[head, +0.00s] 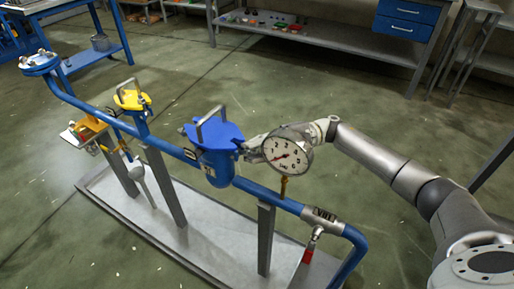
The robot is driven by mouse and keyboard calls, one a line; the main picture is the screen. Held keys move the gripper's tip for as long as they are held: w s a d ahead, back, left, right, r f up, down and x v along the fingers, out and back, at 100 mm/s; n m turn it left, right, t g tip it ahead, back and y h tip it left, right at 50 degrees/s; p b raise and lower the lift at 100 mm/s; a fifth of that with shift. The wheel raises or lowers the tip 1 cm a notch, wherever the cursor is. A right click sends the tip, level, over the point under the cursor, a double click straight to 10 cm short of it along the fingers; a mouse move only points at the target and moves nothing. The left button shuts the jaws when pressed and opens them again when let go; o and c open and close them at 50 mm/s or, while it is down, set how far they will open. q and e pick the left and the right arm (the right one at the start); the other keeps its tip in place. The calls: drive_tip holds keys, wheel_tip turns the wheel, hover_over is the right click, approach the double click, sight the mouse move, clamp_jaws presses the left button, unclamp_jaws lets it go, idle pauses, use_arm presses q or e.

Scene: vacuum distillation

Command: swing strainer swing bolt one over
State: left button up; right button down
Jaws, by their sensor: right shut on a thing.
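The blue strainer (217,166) stands on the blue pipe run near the middle of the head view. Its blue lid (215,133) is on top, with a grey bar handle arched over it. My right gripper (245,147) reaches in from the right, behind the pressure gauge, to the right side of the strainer's lid. It is shut on a small part at the lid's rim, apparently a swing bolt; the fingers and the gauge hide most of it, so its tilt cannot be told. My left gripper is not in view.
The round white pressure gauge (287,152) stands right in front of my right wrist. A yellow-topped vessel (131,100), a valve with a red tag (308,255) and grey posts line the pipe above a grey tray (222,254). Open floor surrounds it.

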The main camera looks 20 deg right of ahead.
drive_tip(key=shift+r, duration=0.1)
drive_tip(key=c, duration=1.6)
unclamp_jaws()
drive_tip(key=shift+o, duration=0.2)
drive_tip(key=d, duration=0.8)
drive_tip(key=shift+w+f, duration=0.35)
drive_tip(key=shift+f, duration=0.1)
